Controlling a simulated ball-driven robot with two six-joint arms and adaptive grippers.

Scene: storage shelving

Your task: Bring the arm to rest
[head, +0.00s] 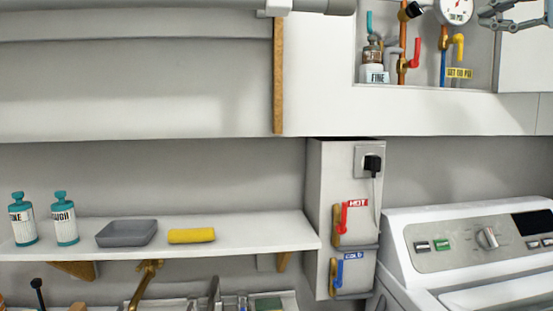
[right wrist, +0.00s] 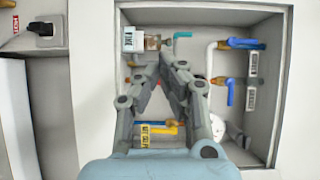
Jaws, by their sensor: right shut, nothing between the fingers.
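My right gripper (head: 512,14) shows at the top right corner of the head view, partly cut off by the frame edge. In the right wrist view its fingers (right wrist: 166,55) come together at the tips and hold nothing. They are in front of the open wall recess (right wrist: 278,25), which holds pipes and valves. I cannot tell how far the fingertips are from the pipes. My left gripper is in neither view.
Below, a white shelf (head: 250,226) bears two bottles, a grey tray (head: 127,233) and a yellow sponge (head: 191,236). A washing machine (head: 470,250) stands right.

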